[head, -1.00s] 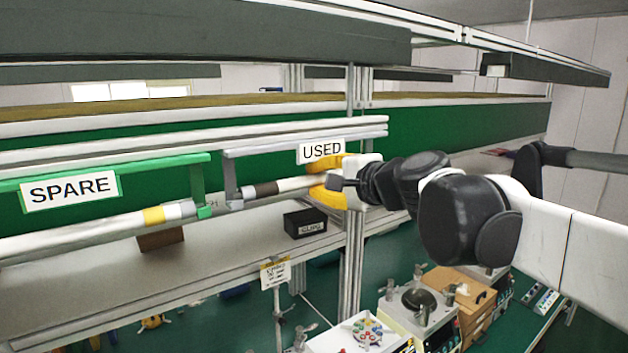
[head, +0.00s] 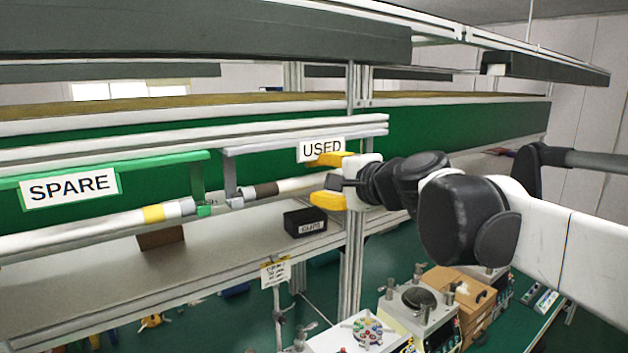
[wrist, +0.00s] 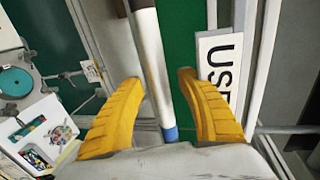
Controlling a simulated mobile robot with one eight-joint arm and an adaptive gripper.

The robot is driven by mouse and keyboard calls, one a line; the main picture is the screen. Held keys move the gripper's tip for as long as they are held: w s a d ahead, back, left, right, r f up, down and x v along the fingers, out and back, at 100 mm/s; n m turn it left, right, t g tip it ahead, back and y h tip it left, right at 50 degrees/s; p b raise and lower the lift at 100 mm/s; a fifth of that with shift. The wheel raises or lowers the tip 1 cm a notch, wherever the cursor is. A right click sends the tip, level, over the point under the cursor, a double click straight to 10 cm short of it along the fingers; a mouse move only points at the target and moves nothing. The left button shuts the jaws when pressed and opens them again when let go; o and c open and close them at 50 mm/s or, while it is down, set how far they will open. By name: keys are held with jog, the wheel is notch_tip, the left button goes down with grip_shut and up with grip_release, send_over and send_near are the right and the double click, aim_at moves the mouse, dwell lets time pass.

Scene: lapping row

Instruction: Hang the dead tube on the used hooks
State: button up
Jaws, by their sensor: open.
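The dead tube (head: 296,186), white with a dark brown band and a grey end cap, lies level at the grey used hooks (head: 230,175) under the USED sign (head: 321,150). Its left end sits at the left hook; the other hook is not clear behind my gripper. My gripper (head: 326,180) is open, its yellow fingers on either side of the tube near its right end, with gaps. In the wrist view the tube (wrist: 150,60) runs between the spread fingers (wrist: 160,80), and a blue band shows near the palm. The USED sign (wrist: 218,65) is beside the right finger.
Left of it, another tube (head: 110,226) with a yellow band hangs on the green spare hooks (head: 198,180) under the SPARE sign (head: 69,187). A black box (head: 305,222) stands on the shelf below. A metal post (head: 352,250) rises close behind my gripper. Machines stand lower right.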

jog(key=v, duration=1.2)
jog(key=s+d+f+n+g+h+b, duration=0.1)
jog(key=s+f+n+g+h+b, duration=0.2)
jog(key=f+b, duration=1.2)
jog(key=s+d+f+n+b, duration=0.1)
jog(key=s+f+n+b, duration=0.35)
jog(key=f, duration=1.85)
jog(key=s+d+f+n+g+h+b, duration=0.1)
jog(key=s+d+f+h+b, duration=0.1)
jog(key=f+b, duration=0.4)
jog(key=s+d+f+n+g+h+b, duration=0.1)
jog(key=s+d+f+b, duration=0.3)
jog(key=f, duration=1.2)
jog(key=s+d+f+n+h+b, duration=0.1)
jog(key=s+d+f+h+b, duration=0.1)
jog(key=f+b, duration=0.8)
jog(key=shift+s+d+f+n+g+h, duration=0.35)
jog(key=shift+s+d+f+g, duration=0.1)
jog(key=shift+s, duration=0.45)
